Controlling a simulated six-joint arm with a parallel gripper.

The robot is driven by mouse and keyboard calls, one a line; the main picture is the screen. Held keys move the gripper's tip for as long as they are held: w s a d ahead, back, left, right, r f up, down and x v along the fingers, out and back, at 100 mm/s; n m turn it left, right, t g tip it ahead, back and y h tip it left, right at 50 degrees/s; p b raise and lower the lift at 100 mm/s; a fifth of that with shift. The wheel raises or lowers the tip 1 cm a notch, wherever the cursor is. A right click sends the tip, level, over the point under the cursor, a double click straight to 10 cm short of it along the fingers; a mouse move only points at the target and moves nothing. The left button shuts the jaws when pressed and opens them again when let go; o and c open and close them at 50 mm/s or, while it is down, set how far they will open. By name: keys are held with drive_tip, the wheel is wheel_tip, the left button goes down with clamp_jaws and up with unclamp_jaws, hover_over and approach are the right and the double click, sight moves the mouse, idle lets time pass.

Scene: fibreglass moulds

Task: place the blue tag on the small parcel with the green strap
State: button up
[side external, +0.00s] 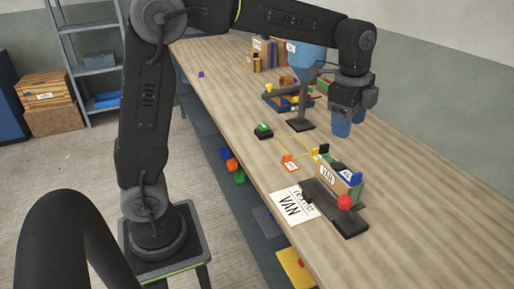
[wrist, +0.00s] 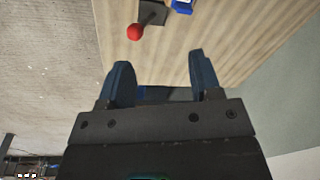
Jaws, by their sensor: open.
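A blue tag with a white face (side external: 352,177) is at the right end of a small brown box marked VAN (side external: 328,173), which has green along its top edge. I cannot tell whether the tag rests on the box or beside it. Part of the blue tag shows at the top of the wrist view (wrist: 183,6). My gripper (side external: 342,130) is above the table, beyond the box, with blue fingers pointing down. In the wrist view my gripper (wrist: 160,80) has its fingers apart, with no tag between them.
A dark stand with a red ball (side external: 345,202) is in front of the box. An orange tag (side external: 290,161), a yellow piece (side external: 315,153) and a green button (side external: 263,128) lie nearby. A white VAN card (side external: 292,204) is at the table's edge. Bare table lies right of my gripper.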

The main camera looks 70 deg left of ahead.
drive_tip(key=s+f+n+t, duration=0.2)
drive_tip(key=s+n+t, duration=0.2)
drive_tip(key=s+n, duration=0.9)
drive_tip(key=s+a, duration=0.1)
drive_tip(key=s, duration=0.8)
drive_tip(key=shift+n, duration=0.3)
